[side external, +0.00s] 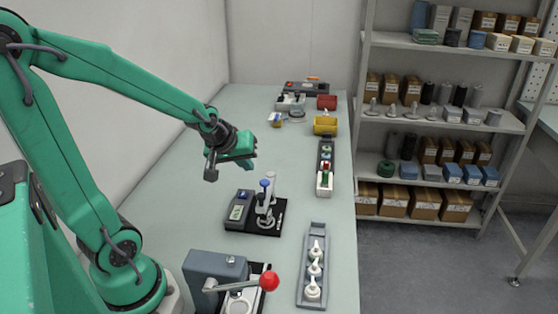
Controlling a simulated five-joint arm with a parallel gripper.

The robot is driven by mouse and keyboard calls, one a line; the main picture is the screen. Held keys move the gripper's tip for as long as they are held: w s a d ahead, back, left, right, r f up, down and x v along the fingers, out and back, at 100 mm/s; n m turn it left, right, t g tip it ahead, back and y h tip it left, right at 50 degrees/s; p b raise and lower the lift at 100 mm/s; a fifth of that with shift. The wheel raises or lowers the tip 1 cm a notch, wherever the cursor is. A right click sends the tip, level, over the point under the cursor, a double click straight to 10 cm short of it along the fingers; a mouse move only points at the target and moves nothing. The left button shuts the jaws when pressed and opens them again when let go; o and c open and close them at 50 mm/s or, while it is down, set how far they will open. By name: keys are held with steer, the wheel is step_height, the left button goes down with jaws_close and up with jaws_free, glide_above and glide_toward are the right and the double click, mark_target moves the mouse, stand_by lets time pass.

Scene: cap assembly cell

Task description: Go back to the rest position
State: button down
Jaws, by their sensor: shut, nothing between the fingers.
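My gripper (248,164) is at the end of the green arm, raised above the table in the middle of the side external view. Its fingers are shut with nothing held. It hangs above and behind the small dark device with a display (241,206) and the blue-topped post fixture (265,190), apart from both. The fingertips are small in this view.
A grey press with a red-knobbed lever (269,281) stands in front. A grey tray with several white parts (313,226) and a dark rack (326,150) line the right side. Yellow (325,126) and red bins (327,102) stand farther back. Stocked shelves (435,180) stand right of the table.

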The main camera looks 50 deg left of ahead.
steer(key=s+d+r+m+h, duration=0.2)
steer(key=s+d+r+m, duration=0.6)
steer(key=s+d+m, duration=0.1)
steer(key=shift+s+d+r+m+g, duration=0.3)
steer(key=shift+s+d+g, duration=0.1)
steer(key=shift+s+d, duration=0.5)
